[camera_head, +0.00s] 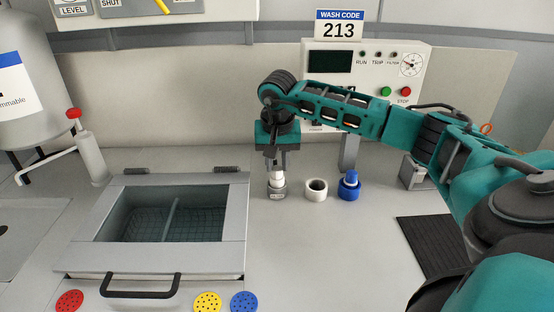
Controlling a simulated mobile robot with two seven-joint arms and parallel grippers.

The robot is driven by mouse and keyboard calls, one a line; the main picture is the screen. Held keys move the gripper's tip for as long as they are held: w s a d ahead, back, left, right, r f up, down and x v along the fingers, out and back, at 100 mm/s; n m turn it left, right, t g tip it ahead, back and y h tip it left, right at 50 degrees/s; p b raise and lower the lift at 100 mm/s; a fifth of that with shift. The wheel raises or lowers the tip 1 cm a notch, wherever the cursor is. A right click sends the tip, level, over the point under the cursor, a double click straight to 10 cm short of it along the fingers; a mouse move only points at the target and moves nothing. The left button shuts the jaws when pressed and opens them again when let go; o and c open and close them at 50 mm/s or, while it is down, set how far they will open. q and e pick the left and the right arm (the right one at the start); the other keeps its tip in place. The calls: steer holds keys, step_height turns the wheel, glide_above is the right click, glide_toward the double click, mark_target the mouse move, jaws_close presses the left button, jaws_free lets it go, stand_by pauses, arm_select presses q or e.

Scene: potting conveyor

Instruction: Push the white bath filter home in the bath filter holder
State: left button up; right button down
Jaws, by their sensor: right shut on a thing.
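The white bath filter (277,175) is a small pale cylinder below my right gripper (277,168). My right gripper points straight down and is shut on the filter's upper part. Directly under it a short grey cylinder with a small label, which looks like the bath filter holder (277,194), stands on the worktop. The filter is upright and its lower end meets or sits inside the holder's top; how deep it sits I cannot tell. My left gripper is not in view.
To the right stand an open white cup (316,194) and a blue holder with a blue piece (349,190). An open bath basin (243,222) with a black handle lies left. A control panel (420,85) stands behind. A black mat (432,244) lies right; the front middle worktop is clear.

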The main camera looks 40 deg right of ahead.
steer(key=shift+f+b, duration=0.3)
steer(key=shift+f, duration=0.25)
steer(key=c, duration=0.8)
jaws_free()
steer(key=shift+r, duration=0.1)
steer(key=r, duration=0.4)
steer(key=s+a+r, duration=0.1)
steer(key=r, duration=0.3)
steer(key=s+r, duration=0.1)
steer(key=r, duration=0.3)
steer(key=shift+a+r+p, duration=0.3)
steer(key=shift+a, duration=0.05)
